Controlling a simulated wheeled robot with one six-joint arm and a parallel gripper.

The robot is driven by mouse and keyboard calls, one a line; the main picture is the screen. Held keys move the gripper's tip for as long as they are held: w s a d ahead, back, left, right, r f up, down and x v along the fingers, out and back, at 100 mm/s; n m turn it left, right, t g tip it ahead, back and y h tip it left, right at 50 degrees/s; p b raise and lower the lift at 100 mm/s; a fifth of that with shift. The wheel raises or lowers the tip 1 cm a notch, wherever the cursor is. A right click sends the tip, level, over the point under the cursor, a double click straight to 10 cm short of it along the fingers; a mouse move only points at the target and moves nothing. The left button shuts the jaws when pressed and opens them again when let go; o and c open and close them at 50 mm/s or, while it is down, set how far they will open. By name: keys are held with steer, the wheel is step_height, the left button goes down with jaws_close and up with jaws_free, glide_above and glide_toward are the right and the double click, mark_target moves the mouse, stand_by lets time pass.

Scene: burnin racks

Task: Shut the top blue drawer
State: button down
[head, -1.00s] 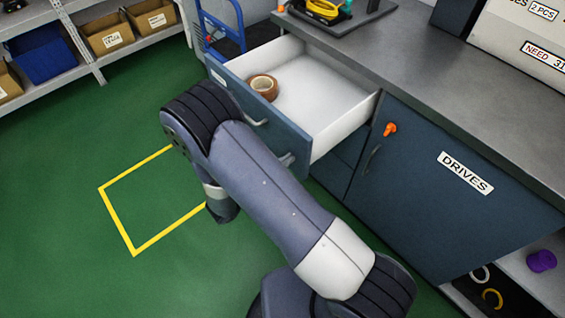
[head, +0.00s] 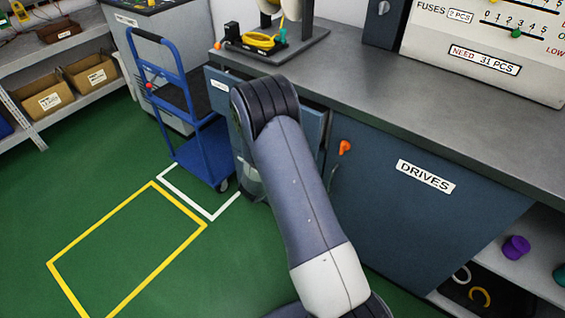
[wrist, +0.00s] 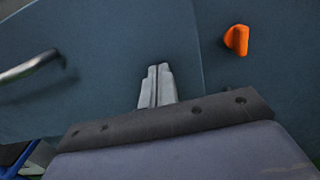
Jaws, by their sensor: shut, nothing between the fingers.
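The top blue drawer (head: 313,122) is mostly hidden behind my arm in the head view. Its front stands close to the cabinet under the counter, with a narrow dark gap seeming to show at its top right. Its inside and the tape roll are out of sight. In the wrist view the blue drawer front (wrist: 110,55) fills the middle and left, with a silver handle (wrist: 30,66) at left. My gripper (wrist: 157,70) is shut and empty, its fingertips at the drawer front near its right edge; I cannot tell whether they touch. The arm hides it in the head view.
An orange knob (head: 345,147) sits on the DRIVES door (head: 425,205), right of the drawer; it also shows in the wrist view (wrist: 237,39). A blue cart (head: 205,150) stands left of the drawer. The grey counter (head: 400,100) lies above. Green floor is open at left.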

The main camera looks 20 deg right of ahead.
steer(key=b+x, duration=0.1)
steer(key=x, duration=0.5)
steer(key=shift+w+d+b, duration=0.1)
steer(key=shift+d+b, duration=0.05)
steer(key=shift+b, duration=0.15)
steer(key=shift+w+d+r, duration=0.15)
steer(key=shift+r, duration=0.1)
